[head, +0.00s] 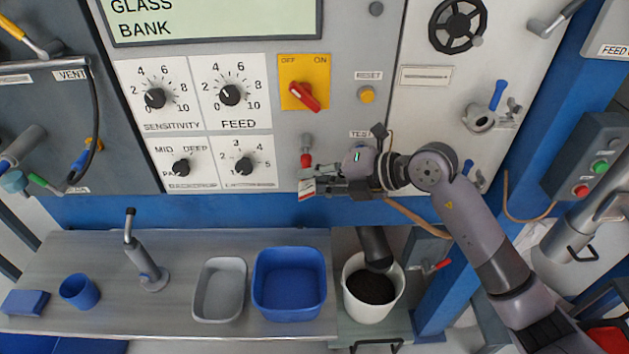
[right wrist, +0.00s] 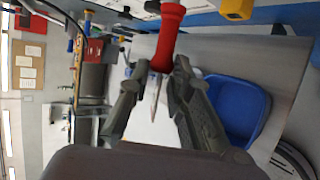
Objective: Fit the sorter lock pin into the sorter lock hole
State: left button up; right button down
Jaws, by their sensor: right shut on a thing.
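The sorter lock pin (right wrist: 168,38) has a red handle and a thin metal shaft. In the right wrist view it sits between the fingers of my right gripper (right wrist: 155,90), which is shut on it. My left gripper is not in view.
The panel has dials, a red switch (head: 304,96) and a yellow button (head: 367,95). Below is a metal bench (head: 90,255) with a grey tray (head: 219,312), a blue bin (head: 289,311) and a white bucket (head: 371,311). A blue post (head: 520,155) stands right.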

jog(key=shift+w+r, duration=0.1)
jog(key=shift+w, duration=1.35)
jog(key=c, duration=1.4)
grip_release()
jog(key=shift+w, duration=0.1)
jog(key=shift+o, duration=0.2)
jog(key=v, duration=1.2)
